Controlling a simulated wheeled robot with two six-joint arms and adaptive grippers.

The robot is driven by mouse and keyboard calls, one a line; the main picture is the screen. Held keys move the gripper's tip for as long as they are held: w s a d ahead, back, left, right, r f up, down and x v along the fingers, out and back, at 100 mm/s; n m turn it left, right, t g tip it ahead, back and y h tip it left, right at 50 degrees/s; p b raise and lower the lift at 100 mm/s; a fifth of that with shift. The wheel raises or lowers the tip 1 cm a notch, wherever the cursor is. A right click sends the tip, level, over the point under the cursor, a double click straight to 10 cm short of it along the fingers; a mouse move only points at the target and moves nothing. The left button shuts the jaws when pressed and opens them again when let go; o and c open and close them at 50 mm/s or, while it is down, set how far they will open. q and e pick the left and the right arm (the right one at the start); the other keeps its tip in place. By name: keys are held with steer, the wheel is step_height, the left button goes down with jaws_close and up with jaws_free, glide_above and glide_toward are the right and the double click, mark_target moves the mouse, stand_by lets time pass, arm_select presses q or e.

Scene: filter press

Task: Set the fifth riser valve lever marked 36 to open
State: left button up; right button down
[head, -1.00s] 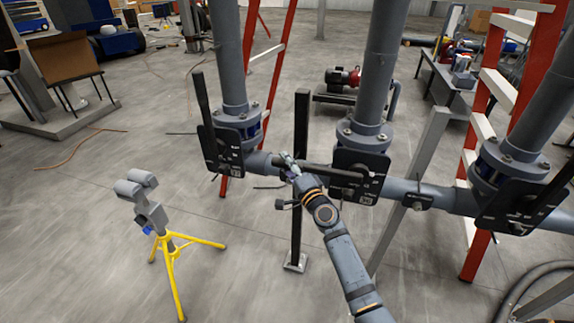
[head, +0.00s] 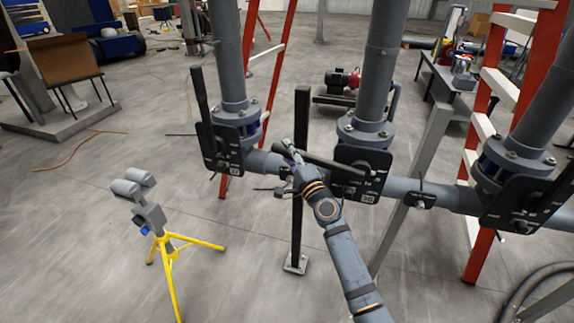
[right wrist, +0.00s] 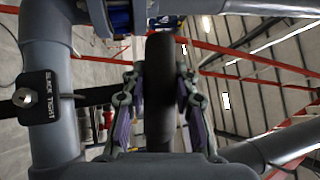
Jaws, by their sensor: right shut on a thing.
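The middle riser's dark valve lever (head: 322,161) runs left from its black plate (head: 362,170), whose number looks like 36. Its left end is tilted a little upward from level. My right gripper (head: 294,158) is shut on the lever near its free left end. In the right wrist view the lever is the dark bar (right wrist: 160,85) between the two fingers of the gripper (right wrist: 158,105). My left gripper is not in view.
The left riser's lever (head: 200,92) stands nearly upright on its plate (head: 220,148). A third riser plate (head: 522,205) is at the right. A black post (head: 299,180) stands behind my gripper. A yellow tripod (head: 172,255) stands at lower left, and a red-and-white ladder (head: 490,130) at right.

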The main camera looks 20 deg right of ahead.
steer(key=d+r+m+t+b, duration=0.1)
steer(key=r, duration=0.1)
steer(key=s+r+m+t+h+b, duration=0.1)
steer(key=r+m, duration=0.1)
steer(key=r, duration=0.1)
steer(key=d+r+m+t+h+b, duration=0.1)
steer(key=r+m+b, duration=0.1)
steer(key=r, duration=0.1)
steer(key=shift+s+d, duration=0.3)
steer(key=shift+s, duration=0.1)
steer(key=s+d+r+m+g+h+b, duration=0.2)
steer(key=s+d+r+m+h, duration=0.3)
steer(key=m+h, duration=0.5)
steer(key=s+d+r+m+g+h+b, duration=0.2)
steer(key=s+d+r+m+h+b, duration=0.2)
steer(key=d+m+h, duration=0.6)
steer(key=shift+s+r+m, duration=0.35)
steer(key=shift+s+m, duration=0.2)
steer(key=shift+m, duration=1.35)
